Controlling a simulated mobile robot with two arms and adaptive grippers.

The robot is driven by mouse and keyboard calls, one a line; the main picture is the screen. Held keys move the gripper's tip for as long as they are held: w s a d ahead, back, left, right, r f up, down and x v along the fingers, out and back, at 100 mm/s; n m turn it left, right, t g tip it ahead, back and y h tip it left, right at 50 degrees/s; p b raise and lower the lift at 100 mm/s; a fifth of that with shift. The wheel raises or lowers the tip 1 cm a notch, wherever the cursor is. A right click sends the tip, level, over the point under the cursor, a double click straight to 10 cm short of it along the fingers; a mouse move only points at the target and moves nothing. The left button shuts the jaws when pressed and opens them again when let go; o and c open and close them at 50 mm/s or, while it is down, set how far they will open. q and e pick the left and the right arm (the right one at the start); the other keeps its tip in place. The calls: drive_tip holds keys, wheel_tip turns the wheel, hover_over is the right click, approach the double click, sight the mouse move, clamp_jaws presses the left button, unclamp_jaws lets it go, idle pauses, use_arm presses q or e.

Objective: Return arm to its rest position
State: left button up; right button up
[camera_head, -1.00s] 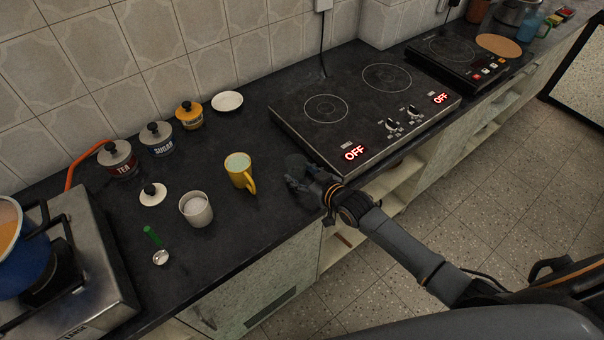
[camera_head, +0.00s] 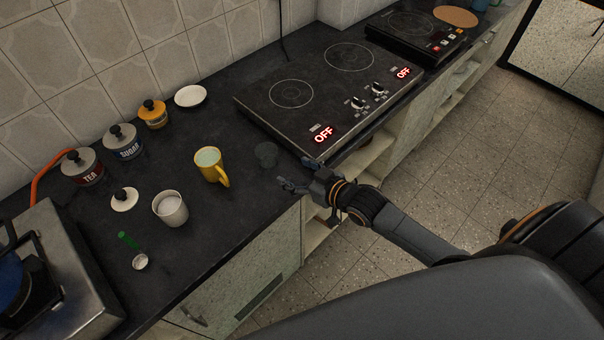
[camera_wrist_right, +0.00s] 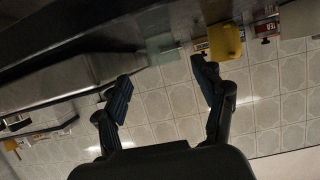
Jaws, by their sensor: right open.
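My right gripper (camera_head: 293,173) is open and empty at the front edge of the dark counter, seen in the head view. Its two spread fingers show in the right wrist view (camera_wrist_right: 161,74) with nothing between them. My left gripper is in neither view.
A two-ring cooktop (camera_head: 322,98) reading OFF lies behind the gripper. A white cup (camera_head: 170,209), lid (camera_head: 124,199), spoon (camera_head: 140,262), jars (camera_head: 124,142) and saucer (camera_head: 190,96) are on the counter. A gas stove (camera_head: 62,272) is at left. Open floor lies right of the counter.

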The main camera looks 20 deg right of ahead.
drive_tip(key=shift+v, duration=1.05)
drive_tip(key=s+m+g+h, duration=0.3)
drive_tip(key=s+g, duration=0.6)
drive_tip(key=s, duration=1.3)
wheel_tip(320, 180, down, 25)
drive_tip(key=n+g+h, duration=0.1)
drive_tip(key=s+d+f+g, duration=0.1)
drive_tip(key=s+d+f, duration=0.1)
drive_tip(key=s+f, duration=1.5)
drive_tip(key=shift+s+d+f+g+h, duration=0.15)
drive_tip(key=shift+s+f+g+h, duration=0.15)
drive_tip(key=shift+f+g, duration=0.15)
